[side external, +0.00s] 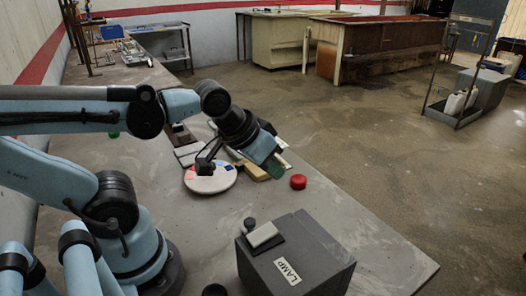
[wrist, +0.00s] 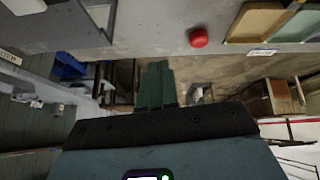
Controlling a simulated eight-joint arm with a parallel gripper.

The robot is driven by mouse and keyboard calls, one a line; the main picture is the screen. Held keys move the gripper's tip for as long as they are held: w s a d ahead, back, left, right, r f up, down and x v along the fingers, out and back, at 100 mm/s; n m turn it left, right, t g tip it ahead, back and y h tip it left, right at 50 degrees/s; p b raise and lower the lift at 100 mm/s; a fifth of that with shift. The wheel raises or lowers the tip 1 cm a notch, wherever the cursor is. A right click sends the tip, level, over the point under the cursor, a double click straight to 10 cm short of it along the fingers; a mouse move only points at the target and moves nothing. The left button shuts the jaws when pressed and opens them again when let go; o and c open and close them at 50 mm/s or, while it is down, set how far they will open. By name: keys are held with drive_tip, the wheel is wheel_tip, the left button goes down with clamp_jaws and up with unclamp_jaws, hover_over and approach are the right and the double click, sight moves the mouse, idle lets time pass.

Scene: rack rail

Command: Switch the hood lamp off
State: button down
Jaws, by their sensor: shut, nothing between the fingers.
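The dark grey lamp box (side external: 325,255) stands on the bench at the front right of the side view, with a white LAMP label (side external: 287,271). On its top sits a pale rectangular switch piece (side external: 262,234) on a dark plate, tilted a little as seen here. I cannot tell the switch's on or off position. In the wrist view the box (wrist: 60,28) is at upper left, its pale piece (wrist: 25,5) cut by the frame. My gripper (side external: 276,168), with green fingers (wrist: 157,85), is shut and empty, above the bench beyond the box, touching nothing visible.
A red round cap (side external: 298,182) lies on the bench near my gripper; it also shows in the wrist view (wrist: 199,38). The bench right of the box is clear.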

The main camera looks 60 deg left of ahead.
sight(254, 238)
drive_tip(key=shift+w+a+f+m, duration=0.1)
drive_tip(key=shift+a+f+m, duration=0.2)
drive_tip(key=shift+a, duration=0.15)
drive_tip(key=c, duration=1.7)
unclamp_jaws()
drive_tip(key=o, duration=0.8)
drive_tip(key=d+r, duration=0.1)
drive_tip(key=s+d+r+g, duration=0.1)
drive_tip(key=d, duration=0.1)
drive_tip(key=s+d+r+g, duration=0.1)
drive_tip(key=d, duration=0.1)
drive_tip(key=shift+s+d+r+m+h, duration=0.15)
drive_tip(key=shift+d+m+h, duration=0.05)
drive_tip(key=shift+m+h, duration=0.2)
drive_tip(key=shift+o, duration=0.3)
drive_tip(key=s+d+r+g, duration=0.4)
drive_tip(key=s+d+r, duration=0.1)
drive_tip(key=s+r, duration=0.1)
drive_tip(key=shift+s+r+y, duration=0.25)
drive_tip(key=shift+s+y, duration=0.15)
drive_tip(key=shift+s, duration=0.15)
drive_tip(key=shift+g, duration=0.3)
drive_tip(key=f, duration=1.1)
drive_tip(key=shift+s+f, duration=0.25)
drive_tip(key=shift+s, duration=0.1)
drive_tip(key=shift+c, duration=0.4)
